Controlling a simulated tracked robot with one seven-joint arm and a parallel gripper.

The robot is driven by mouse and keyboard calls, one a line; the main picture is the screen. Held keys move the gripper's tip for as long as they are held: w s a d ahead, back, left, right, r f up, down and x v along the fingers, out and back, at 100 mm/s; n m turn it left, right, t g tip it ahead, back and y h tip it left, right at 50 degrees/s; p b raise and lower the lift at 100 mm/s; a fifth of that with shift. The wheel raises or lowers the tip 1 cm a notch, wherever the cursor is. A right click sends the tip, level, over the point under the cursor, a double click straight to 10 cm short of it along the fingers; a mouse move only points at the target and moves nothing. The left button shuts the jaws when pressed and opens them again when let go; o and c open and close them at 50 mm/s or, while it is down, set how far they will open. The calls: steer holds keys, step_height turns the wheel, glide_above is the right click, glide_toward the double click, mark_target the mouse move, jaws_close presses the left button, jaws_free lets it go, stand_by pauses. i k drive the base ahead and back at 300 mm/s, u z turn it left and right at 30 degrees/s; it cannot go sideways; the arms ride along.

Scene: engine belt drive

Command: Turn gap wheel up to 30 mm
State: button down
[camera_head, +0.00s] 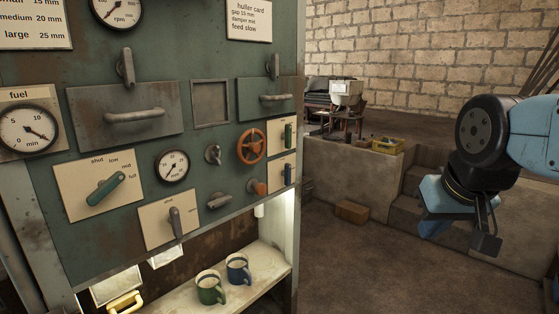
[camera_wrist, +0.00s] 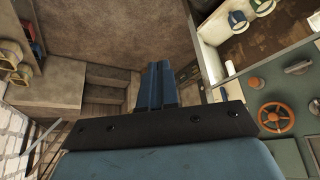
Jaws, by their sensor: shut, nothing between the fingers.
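The gap wheel appears to be the orange spoked handwheel (camera_head: 251,146) on the right part of the green panel (camera_head: 222,133); no label on it can be read. The wheel also shows at the right in the wrist view (camera_wrist: 276,118). A small round gauge (camera_head: 172,166) sits left of it; its needle points low, but its numbers are too small to read surely. My gripper (camera_head: 486,244) hangs at the right of the head view, well apart from the wheel. In the wrist view its blue fingers (camera_wrist: 158,84) are together and empty.
A grey lever (camera_head: 213,153) and an orange knob (camera_head: 258,188) sit close to the wheel. A green mug (camera_head: 210,289) and a blue mug (camera_head: 238,269) stand on the shelf below. Steps and a low wall lie behind my arm. Open floor separates the panel and gripper.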

mark_target(252, 147)
steer(key=u, duration=0.05)
steer(key=k, duration=0.5)
steer(key=z, duration=1.4)
steer(key=i, duration=0.7)
steer(key=u, duration=1.35)
